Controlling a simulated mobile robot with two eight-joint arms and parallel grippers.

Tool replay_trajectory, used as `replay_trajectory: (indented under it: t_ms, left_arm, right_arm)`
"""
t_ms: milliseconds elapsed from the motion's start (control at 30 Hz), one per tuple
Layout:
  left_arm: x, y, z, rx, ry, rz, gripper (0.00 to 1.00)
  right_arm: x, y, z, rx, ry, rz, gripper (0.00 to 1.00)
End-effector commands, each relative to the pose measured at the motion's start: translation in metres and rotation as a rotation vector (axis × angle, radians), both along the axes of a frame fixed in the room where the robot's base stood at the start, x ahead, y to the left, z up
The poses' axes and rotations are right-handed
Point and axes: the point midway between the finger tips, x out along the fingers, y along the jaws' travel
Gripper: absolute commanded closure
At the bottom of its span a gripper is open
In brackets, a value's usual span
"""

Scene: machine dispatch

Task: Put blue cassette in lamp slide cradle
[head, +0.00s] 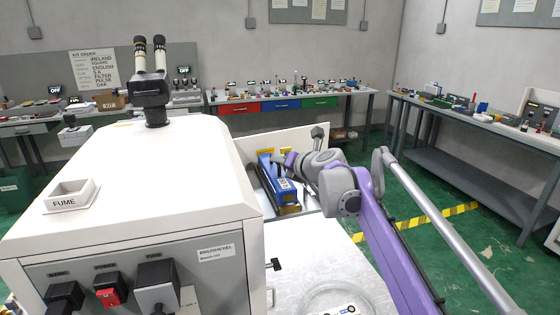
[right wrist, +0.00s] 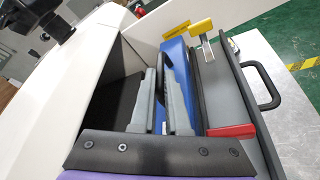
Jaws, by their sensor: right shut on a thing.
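The blue cassette (head: 268,176) is a long blue box with a white label. In the head view it is at the right side of the white machine. My right gripper (head: 290,161) is at its upper end. In the right wrist view the two grey fingers of my right gripper (right wrist: 163,100) are closed about a dark upright part, with the blue cassette (right wrist: 174,56) directly behind and beside them. A dark grey slide (right wrist: 232,90) with a black handle lies just right of the cassette; it may be the lamp slide cradle. Its inside is hidden. My left gripper is not in view.
The white machine housing (head: 130,170) with eyepieces stands close on the left. A red block (right wrist: 232,131) and a yellow tag (right wrist: 201,27) are at the slide. A pale worktop (head: 335,265) with a clear ring lies in front. Benches line the walls.

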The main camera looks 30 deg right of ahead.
Motion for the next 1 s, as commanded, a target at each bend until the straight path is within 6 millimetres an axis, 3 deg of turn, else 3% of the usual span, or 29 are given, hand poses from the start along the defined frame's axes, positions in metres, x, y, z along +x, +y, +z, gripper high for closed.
replay_trajectory:
  t_ms: [1000]
  left_arm:
    - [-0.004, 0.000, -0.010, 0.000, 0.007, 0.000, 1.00]
  right_arm:
    - [0.000, 0.000, -0.016, 0.000, -0.001, -0.001, 1.00]
